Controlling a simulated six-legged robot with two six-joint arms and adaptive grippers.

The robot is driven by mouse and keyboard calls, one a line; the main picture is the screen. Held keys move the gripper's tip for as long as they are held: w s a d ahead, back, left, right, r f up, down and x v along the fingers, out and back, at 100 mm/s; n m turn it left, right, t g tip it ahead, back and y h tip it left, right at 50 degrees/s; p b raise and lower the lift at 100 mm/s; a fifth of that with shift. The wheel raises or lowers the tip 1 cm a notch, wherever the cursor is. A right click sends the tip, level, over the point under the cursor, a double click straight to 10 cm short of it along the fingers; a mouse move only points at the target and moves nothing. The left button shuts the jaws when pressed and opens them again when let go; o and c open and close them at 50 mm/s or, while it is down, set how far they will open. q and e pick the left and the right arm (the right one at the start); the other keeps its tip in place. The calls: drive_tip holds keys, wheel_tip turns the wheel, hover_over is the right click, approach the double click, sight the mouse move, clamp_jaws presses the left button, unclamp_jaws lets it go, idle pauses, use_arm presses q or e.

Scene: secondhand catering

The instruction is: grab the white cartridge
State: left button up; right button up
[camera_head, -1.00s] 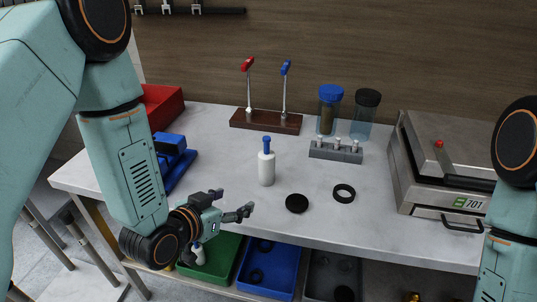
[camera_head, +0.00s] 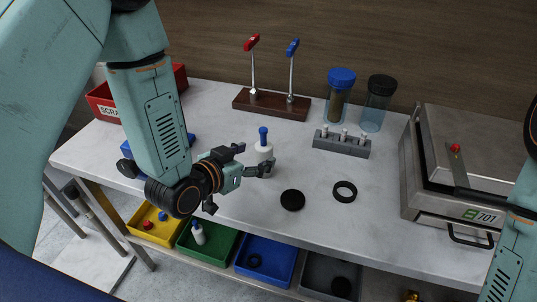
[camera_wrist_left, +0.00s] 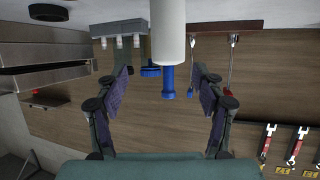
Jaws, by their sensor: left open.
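The white cartridge (camera_head: 262,153) with a blue top stands upright on the grey worktop. My left gripper (camera_head: 256,163) is open in front of it in the head view and hides its lower part. In the left wrist view the white cartridge (camera_wrist_left: 167,38) hangs in from the top edge, with its blue tip between the spread fingers of my left gripper (camera_wrist_left: 163,82). The fingers show no clear contact with it. My right gripper is not in view.
A black disc (camera_head: 292,200) and black ring (camera_head: 345,192) lie right of the cartridge. A grey rack (camera_head: 342,147), wooden stand (camera_head: 270,104) and lidded jars (camera_head: 340,97) stand behind. A metal machine (camera_head: 455,170) is at right. A green bin (camera_head: 222,246) below holds another white bottle.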

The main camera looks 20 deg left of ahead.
sight(259, 150)
use_arm(q)
drive_tip(key=shift+w+f, duration=0.3)
drive_tip(key=shift+w, duration=0.35)
drive_tip(key=x, duration=0.4)
drive_tip(key=shift+w+a+f+p, duration=0.15)
drive_tip(key=shift+w+a+p, duration=0.1)
drive_tip(key=shift+a+p, duration=0.05)
drive_tip(key=shift+w+d+f, duration=0.1)
drive_tip(key=shift+w+d, duration=0.1)
drive_tip(key=shift+w, duration=0.1)
drive_tip(key=shift+a, duration=0.2)
drive_tip(key=shift+c, duration=0.3)
drive_tip(key=shift+w+d, duration=0.15)
drive_tip(key=c, duration=1.1)
drive_tip(key=shift+c, duration=0.8)
